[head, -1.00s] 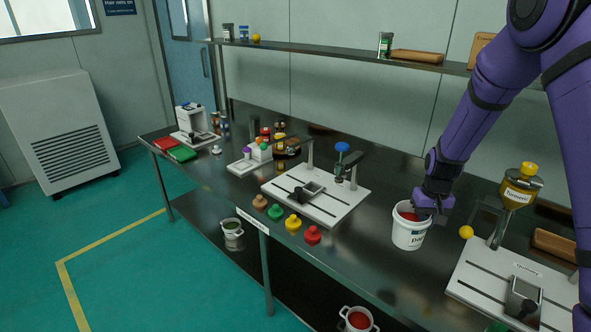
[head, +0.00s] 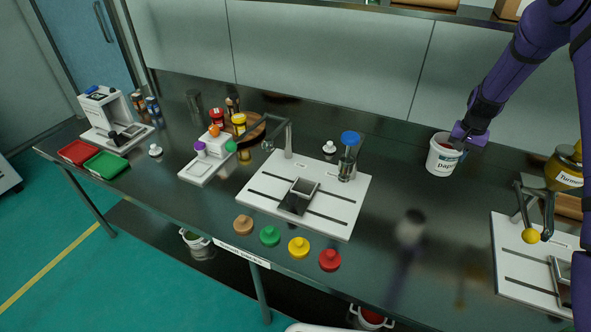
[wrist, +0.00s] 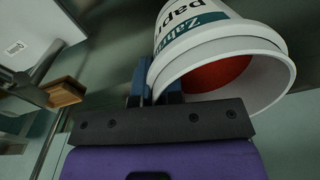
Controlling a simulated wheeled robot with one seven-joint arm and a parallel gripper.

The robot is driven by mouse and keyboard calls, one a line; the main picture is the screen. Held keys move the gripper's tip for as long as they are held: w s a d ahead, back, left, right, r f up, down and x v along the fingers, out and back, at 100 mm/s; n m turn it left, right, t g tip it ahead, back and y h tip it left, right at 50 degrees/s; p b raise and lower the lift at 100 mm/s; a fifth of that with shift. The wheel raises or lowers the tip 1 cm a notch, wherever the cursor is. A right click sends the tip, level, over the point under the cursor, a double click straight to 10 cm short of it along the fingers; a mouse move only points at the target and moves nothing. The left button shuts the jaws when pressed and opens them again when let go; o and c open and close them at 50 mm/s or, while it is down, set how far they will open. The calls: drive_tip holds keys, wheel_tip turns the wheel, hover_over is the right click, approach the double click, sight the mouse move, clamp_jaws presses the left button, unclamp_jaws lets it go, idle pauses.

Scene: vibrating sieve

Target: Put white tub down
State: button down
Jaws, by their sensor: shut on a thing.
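The white tub (head: 443,160) has a "paprika" label and red powder inside. In the head view it is right of the middle, over the back of the dark steel counter, and looks raised above it, with a blurred reflection apart from its base. My gripper (head: 465,135) is shut on the tub's rim at its upper right side. In the wrist view the tub (wrist: 215,45) is tilted across the picture, its open mouth with red powder facing the camera. The gripper's blue fingers (wrist: 153,88) pinch its rim; their tips are partly hidden.
A white base plate (head: 330,215) with a stand and a blue-topped jar (head: 349,160) is left of the tub. Another plate (head: 510,255) with a stand and turmeric jar (head: 567,170) is at right. Coloured knobs line the front edge. Counter between the plates is clear.

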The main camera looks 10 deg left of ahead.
drive_tip(key=w+d+f+m, duration=0.1)
drive_tip(key=w+d+m, duration=0.2)
drive_tip(key=d, duration=0.4)
drive_tip(key=w+d+f+m, duration=0.1)
drive_tip(key=w+d+m, duration=0.3)
drive_tip(key=d, duration=0.3)
drive_tip(key=shift+w+f, duration=0.25)
drive_tip(key=shift+w, duration=0.6)
drive_tip(key=shift+d+f, duration=0.1)
drive_tip(key=shift+f, duration=0.05)
wheel_tip(320, 180, down, 10)
drive_tip(key=shift+r, duration=0.1)
drive_tip(key=c, duration=1.3)
unclamp_jaws()
drive_tip(key=shift+o, duration=0.2)
